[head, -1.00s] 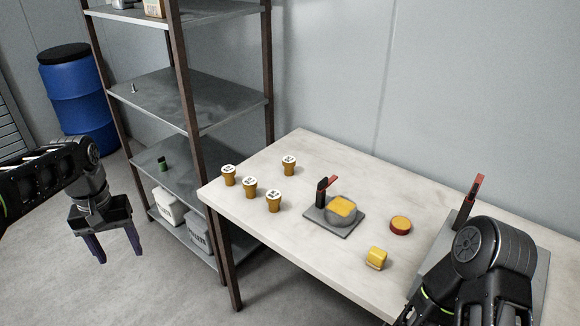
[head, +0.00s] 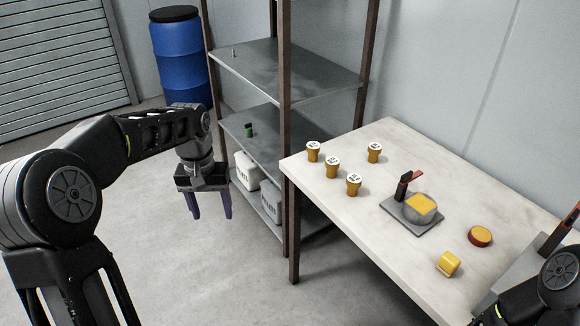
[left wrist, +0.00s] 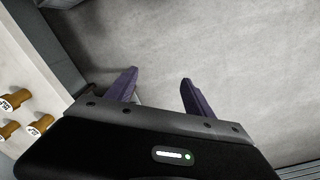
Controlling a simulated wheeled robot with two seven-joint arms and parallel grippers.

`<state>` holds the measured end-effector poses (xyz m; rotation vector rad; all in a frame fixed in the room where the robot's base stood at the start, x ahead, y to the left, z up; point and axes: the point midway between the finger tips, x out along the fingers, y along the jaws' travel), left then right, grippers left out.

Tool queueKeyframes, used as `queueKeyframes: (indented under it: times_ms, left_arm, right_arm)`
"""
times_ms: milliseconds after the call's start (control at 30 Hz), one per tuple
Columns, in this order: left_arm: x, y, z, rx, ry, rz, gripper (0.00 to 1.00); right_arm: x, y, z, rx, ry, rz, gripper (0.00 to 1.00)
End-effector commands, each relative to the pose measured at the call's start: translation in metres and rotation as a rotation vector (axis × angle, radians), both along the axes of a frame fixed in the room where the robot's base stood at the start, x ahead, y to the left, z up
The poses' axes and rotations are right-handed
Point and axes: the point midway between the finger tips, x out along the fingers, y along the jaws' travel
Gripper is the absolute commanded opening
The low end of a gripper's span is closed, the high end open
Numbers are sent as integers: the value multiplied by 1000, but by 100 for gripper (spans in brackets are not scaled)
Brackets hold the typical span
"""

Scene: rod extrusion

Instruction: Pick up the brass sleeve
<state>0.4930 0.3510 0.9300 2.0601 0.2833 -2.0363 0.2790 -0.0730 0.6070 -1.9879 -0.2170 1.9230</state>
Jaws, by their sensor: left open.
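No piece is plainly a brass sleeve. A short yellow block-like or cylindrical piece (head: 448,263) lies near the table's front edge in the head view; I cannot tell if it is the sleeve. My left gripper (head: 211,212) hangs open and empty, pointing down over the floor beside the shelf, well left of the table. Its two purple fingers also show apart in the left wrist view (left wrist: 159,77), with bare floor beyond. My right arm shows at the lower right; its gripper is out of view.
Several amber jars with white tops (head: 333,166) stand on the table (head: 390,135). A grey fixture (head: 424,228) with a red-tipped lever and a red-rimmed disc (head: 480,236) are nearby. The shelf (head: 290,75) holds a small green item (head: 248,130) and white boxes (head: 247,172).

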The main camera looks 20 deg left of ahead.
Motion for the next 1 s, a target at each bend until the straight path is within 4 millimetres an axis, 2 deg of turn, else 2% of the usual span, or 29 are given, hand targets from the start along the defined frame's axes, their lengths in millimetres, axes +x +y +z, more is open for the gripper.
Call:
queueKeyframes:
  times_ms: [133, 233, 300, 367, 400, 433, 500, 600, 700, 800, 1000]
  left_arm:
    - [3, -58, -88, -79, -4, -89, 61]
    - [-15, -115, -163, -159, -18, -144, 61]
    - [-40, -158, -213, -216, -28, -169, 61]
    - [-69, -192, -249, -260, -36, -177, 61]
    - [-90, -211, -269, -283, -42, -177, 61]
    - [-107, -224, -281, -299, -45, -176, 61]
    - [-144, -248, -302, -322, -51, -169, 61]
    - [-186, -268, -317, -336, -58, -159, 61]
    - [-209, -276, -322, -338, -65, -151, 61]
    - [-216, -279, -323, -336, -71, -149, 61]
    - [-215, -278, -323, -335, -74, -148, 61]
  right_arm:
    - [0, 0, 0, 0, 0, 0, 36]
    - [0, 0, 0, 0, 0, 0, 36]
    - [0, 0, 0, 0, 0, 0, 36]
    - [0, 0, 0, 0, 0, 0, 36]
    - [0, 0, 0, 0, 0, 0, 36]
    - [0, 0, 0, 0, 0, 0, 36]
    - [0, 0, 0, 0, 0, 0, 36]
    - [0, 0, 0, 0, 0, 0, 36]
    - [0, 0, 0, 0, 0, 0, 36]
    - [0, 0, 0, 0, 0, 0, 36]
    - [0, 0, 0, 0, 0, 0, 36]
